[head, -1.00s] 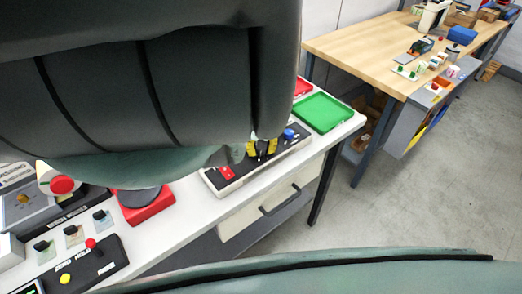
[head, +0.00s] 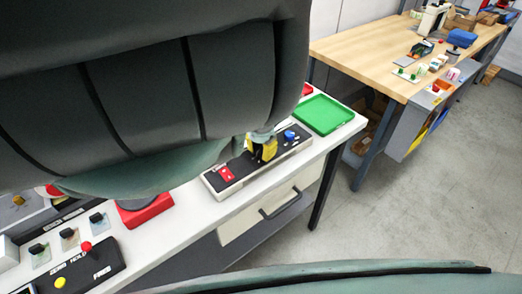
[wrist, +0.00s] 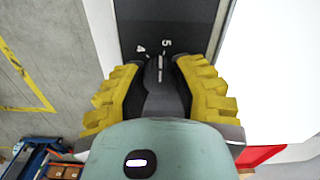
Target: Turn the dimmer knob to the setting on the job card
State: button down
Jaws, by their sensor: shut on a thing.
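My gripper (wrist: 160,88) has yellow ribbed fingers, one on each side of the dark dimmer knob (wrist: 160,72), and is shut on it. The knob's white pointer line points up the dark panel (wrist: 185,15), between the printed 4 and 5 and closer to the 5. The rest of the scale is hidden by my gripper and the knob. In the head view my gripper (head: 262,150) is at the middle of the black control panel, which also has a red switch (head: 227,173) and a blue button (head: 290,134). I cannot make out a job card.
A green tray (head: 325,114) lies at the bench's far right end. A red-based round device (head: 145,212), several small black-topped items and a black box (head: 80,266) with red and yellow controls stand to the left. A wooden table (head: 375,50) is beyond a floor gap.

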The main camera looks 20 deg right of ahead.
aim_at(261, 148)
jog(key=shift+m, duration=0.9)
jog(key=c, duration=0.7)
grip_release()
notch_tip(261, 148, up, 6)
jog(key=shift+w+f, duration=0.1)
jog(key=shift+w, duration=0.05)
jog(key=shift+r, duration=0.85)
